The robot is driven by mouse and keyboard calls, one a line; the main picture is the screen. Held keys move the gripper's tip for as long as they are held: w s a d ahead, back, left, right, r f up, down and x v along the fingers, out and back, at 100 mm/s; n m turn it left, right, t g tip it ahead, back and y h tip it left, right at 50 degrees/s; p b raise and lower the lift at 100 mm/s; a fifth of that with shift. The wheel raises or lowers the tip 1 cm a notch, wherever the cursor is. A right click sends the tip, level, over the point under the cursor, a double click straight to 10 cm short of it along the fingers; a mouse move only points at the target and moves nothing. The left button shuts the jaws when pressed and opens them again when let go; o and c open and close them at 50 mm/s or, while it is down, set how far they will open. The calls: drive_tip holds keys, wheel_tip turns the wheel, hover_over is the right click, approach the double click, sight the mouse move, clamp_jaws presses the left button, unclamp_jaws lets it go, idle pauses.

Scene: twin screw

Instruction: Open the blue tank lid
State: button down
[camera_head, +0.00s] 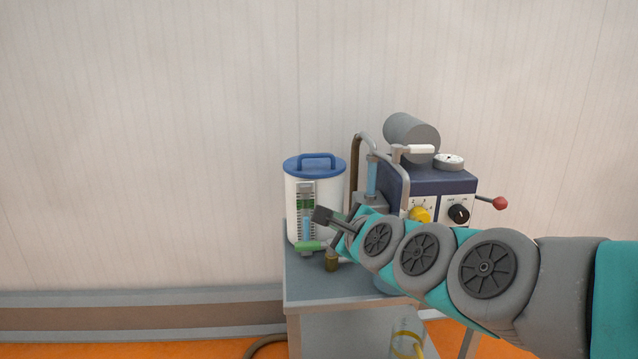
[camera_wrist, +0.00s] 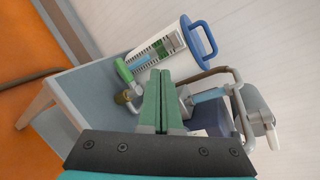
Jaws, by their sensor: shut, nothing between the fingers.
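The blue tank lid (camera_head: 302,166) with its raised loop handle (camera_head: 318,157) sits on top of the white tank (camera_head: 296,205). The lid also shows in the wrist view (camera_wrist: 193,42), upper middle, lying flat on the tank (camera_wrist: 150,38). A level scale with green and blue marks (camera_head: 306,208) runs down the tank's front. My gripper (camera_head: 322,216) is in front of the tank's right side, below the lid and apart from it. In the wrist view my gripper's green fingers (camera_wrist: 158,82) are together with nothing between them, pointing toward the tank's lower part.
The tank stands on a grey cart (camera_head: 305,285). A green valve handle (camera_head: 309,246) and brass fitting (camera_head: 332,262) stick out low at the tank's front. Right of it stands a dark blue machine (camera_head: 440,180) with pipes, knobs and a red-tipped lever (camera_head: 499,203). Space above the lid is clear.

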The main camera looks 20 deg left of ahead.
sight(316, 174)
drive_tip(key=shift+w+a+r+m+t+h+b, duration=0.3)
drive_tip(key=shift+w+a+r+m+t, duration=0.45)
drive_tip(key=shift+w+a+m, duration=1.25)
drive_tip(key=shift+w+a+r+m+t+h+b, duration=0.15)
drive_tip(key=shift+w+a+r+m+t+b, duration=0.25)
drive_tip(key=shift+w+a+m+t, duration=1.55)
drive_tip(key=shift+w+a+r+m+t+h+b, duration=0.1)
drive_tip(key=shift+w+a+r+m+h+b, duration=0.55)
drive_tip(key=shift+w+m, duration=2.4)
drive_tip(key=shift+w+a+f+n+y+p, duration=0.2)
drive_tip(key=shift+w+a+n+y+p, duration=0.1)
drive_tip(key=shift+y, duration=0.1)
drive_tip(key=shift+r, duration=0.15)
drive_tip(key=shift+r+g+p, duration=0.3)
drive_tip(key=shift+p, duration=0.45)
